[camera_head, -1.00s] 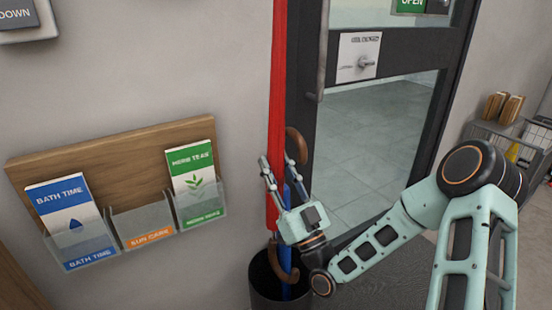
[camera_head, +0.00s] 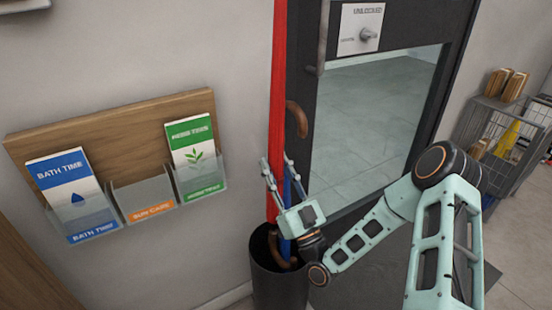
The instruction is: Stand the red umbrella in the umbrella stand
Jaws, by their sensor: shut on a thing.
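The red umbrella (camera_head: 277,80) is upright and long, running out of the top of the picture. My gripper (camera_head: 276,160) is shut on its lower part, from the front right. A brown hooked handle (camera_head: 275,245) shows below the red cloth, apparently the red umbrella's own, pointing down inside the stand's mouth. The dark round umbrella stand (camera_head: 279,290) is on the floor below my gripper. A blue umbrella (camera_head: 287,195) is in the stand, close behind my gripper; a brown hook (camera_head: 297,118) at the top seems to be its handle. The inside bottom of the stand is hidden.
A wooden leaflet rack (camera_head: 110,135) with clear pockets is on the wall at left. A dark-framed glass door (camera_head: 375,130) is close behind the stand at right. A wire cage trolley (camera_head: 505,135) stands at far right. A dark mat (camera_head: 370,270) lies on the floor.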

